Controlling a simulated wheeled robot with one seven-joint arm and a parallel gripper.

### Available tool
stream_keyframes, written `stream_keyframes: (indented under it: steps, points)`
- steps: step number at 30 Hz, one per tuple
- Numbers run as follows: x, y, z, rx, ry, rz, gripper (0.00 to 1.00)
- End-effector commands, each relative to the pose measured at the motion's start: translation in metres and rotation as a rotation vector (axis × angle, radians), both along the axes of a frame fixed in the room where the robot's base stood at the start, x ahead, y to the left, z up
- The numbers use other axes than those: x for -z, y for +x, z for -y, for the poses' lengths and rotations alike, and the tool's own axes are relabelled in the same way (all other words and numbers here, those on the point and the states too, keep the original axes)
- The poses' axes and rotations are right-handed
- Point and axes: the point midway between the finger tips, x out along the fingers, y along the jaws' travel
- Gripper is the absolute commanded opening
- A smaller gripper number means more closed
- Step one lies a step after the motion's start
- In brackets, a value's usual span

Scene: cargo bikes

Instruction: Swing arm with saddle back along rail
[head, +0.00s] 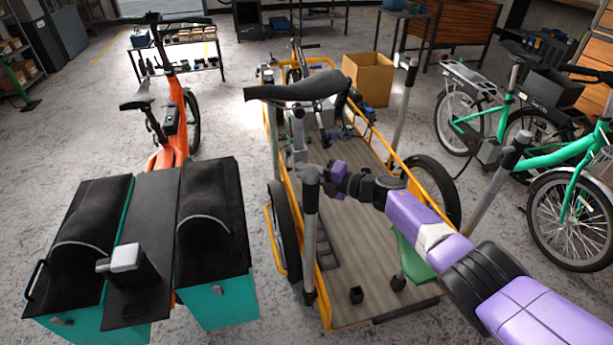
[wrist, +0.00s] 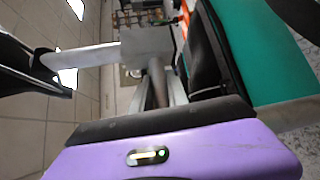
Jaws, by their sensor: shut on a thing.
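The black saddle (head: 305,88) sits high over the left side of the cargo bed in the head view, its nose pointing left. A grey metal saddle arm (head: 298,130) runs down below it toward the top of a grey post (head: 311,235). My gripper (head: 326,180) is at the lower part of this arm, beside the post top, and is shut on it. The wrist view shows a grey block (wrist: 148,45) and a metal rod just beyond the purple gripper body. The exact contact of the fingers and the rail are hard to make out.
The wooden bed (head: 350,265) has a yellow frame and several upright posts. A cardboard box (head: 368,80) stands behind it. Teal-and-black panniers (head: 215,235) stand close on the left, an orange bike (head: 175,125) behind them. Green bikes (head: 490,125) stand on the right.

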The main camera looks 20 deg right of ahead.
Motion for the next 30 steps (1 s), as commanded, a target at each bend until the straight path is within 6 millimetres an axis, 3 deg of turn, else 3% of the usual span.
stream_keyframes:
  steps: [17,18,20,30]
  points:
    - [0.0035,-0.0022,-0.0063,-0.026,-0.003,-0.003,0.0]
    - [0.0034,-0.0021,-0.0064,-0.026,-0.003,-0.003,0.27]
    - [0.0031,-0.0019,-0.0059,-0.025,-0.003,-0.003,0.39]
    - [0.0005,-0.0009,-0.0025,-0.018,-0.001,0.0,0.41]
